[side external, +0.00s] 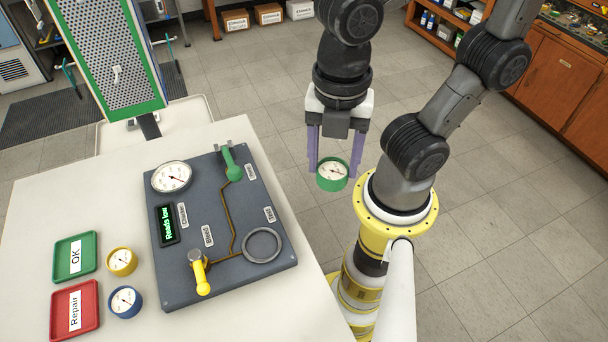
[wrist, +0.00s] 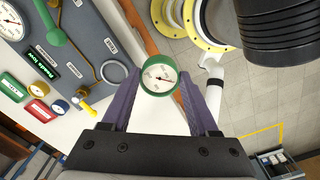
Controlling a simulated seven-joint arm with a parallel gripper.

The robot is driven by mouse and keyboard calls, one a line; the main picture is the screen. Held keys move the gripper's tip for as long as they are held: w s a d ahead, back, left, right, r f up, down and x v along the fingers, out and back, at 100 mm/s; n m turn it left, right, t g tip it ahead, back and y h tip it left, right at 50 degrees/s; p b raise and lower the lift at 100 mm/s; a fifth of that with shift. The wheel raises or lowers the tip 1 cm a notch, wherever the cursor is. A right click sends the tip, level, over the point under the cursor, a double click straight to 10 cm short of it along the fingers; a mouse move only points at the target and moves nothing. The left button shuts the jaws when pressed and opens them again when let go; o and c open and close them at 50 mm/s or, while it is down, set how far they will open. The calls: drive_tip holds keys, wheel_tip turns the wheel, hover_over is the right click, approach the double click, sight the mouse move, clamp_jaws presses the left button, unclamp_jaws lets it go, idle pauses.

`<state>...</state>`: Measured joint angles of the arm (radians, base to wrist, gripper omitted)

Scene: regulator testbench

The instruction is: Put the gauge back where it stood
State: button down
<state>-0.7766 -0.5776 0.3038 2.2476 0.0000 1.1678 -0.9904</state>
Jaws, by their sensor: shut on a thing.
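My gripper (side external: 335,160) is shut on a green-rimmed gauge (side external: 333,175) with a white dial. It holds the gauge in the air to the right of the table, beside my arm's yellow base. In the wrist view the gauge (wrist: 159,75) sits between the two purple fingers, dial facing the camera. A yellow gauge (side external: 122,262) and a blue gauge (side external: 126,302) stand on the table beside the trays. The grey test panel (side external: 218,270) has an empty round ring (side external: 262,245), a large fixed dial (side external: 171,177), and a display reading "Reads low" (side external: 167,224).
A green "OK" tray (side external: 88,270) and a red "Repair" tray (side external: 90,325) lie at the table's left, both empty. The panel carries a green-handled valve (side external: 232,165) and a yellow-handled valve (side external: 200,273). A green-framed pegboard (side external: 105,60) stands behind. Bare white table (side external: 185,135) lies behind the panel.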

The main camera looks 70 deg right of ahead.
sight(339, 165)
drive_tip(key=shift+s+d+r, duration=0.4)
drive_tip(key=shift+r, duration=0.6)
wheel_tip(339, 165, up, 9)
drive_tip(key=shift+f, duration=0.2)
idle(0.3)
